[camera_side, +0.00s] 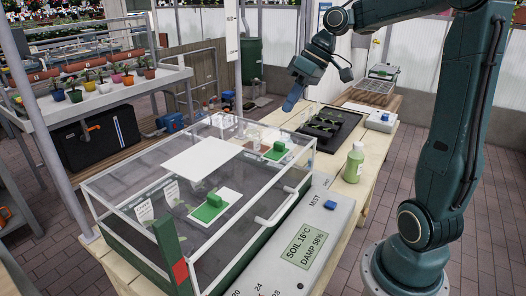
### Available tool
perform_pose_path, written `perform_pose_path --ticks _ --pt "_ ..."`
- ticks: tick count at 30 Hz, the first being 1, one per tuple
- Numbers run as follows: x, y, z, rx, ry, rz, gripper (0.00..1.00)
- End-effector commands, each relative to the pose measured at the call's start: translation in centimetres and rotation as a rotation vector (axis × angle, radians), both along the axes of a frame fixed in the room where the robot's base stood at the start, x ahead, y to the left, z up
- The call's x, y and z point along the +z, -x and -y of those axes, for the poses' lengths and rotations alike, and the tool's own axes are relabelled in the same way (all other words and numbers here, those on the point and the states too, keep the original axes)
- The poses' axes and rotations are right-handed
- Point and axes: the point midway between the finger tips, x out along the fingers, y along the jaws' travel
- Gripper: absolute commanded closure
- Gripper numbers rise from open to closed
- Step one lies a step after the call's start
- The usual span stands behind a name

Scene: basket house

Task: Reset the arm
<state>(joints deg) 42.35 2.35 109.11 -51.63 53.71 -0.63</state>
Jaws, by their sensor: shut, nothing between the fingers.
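My gripper (291,101) is shut and empty. It hangs in the air above the far part of the wooden bench (356,200), pointing down and a little to the left. It is apart from everything below it. My arm reaches in from the right, with its base on the floor at the lower right.
A clear-walled propagator box (240,232) with a white panel (202,158) fills the near bench. A grey control unit (300,255) lies beside it. A green bottle (353,163) stands near a black tray (327,127). A plant shelf (100,100) is at left.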

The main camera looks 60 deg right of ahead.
Motion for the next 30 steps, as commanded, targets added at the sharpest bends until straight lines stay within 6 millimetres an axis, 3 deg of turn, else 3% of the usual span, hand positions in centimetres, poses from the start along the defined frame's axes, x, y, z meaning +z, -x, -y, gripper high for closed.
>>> perform_pose_path --ticks 1,6,15,22,30 --pt "0.4 0.4 -1.6 0.002 0.020 0.002 1.00" --pt "0.8 2.1 -5.3 -0.019 0.077 0.003 1.00" --pt "0.7 6.7 -10.2 -0.059 0.168 0.026 1.00" --pt "-0.3 10.9 -12.1 -0.094 0.225 0.061 1.00" --pt "-1.8 15.1 -12.4 -0.133 0.268 0.102 1.00"
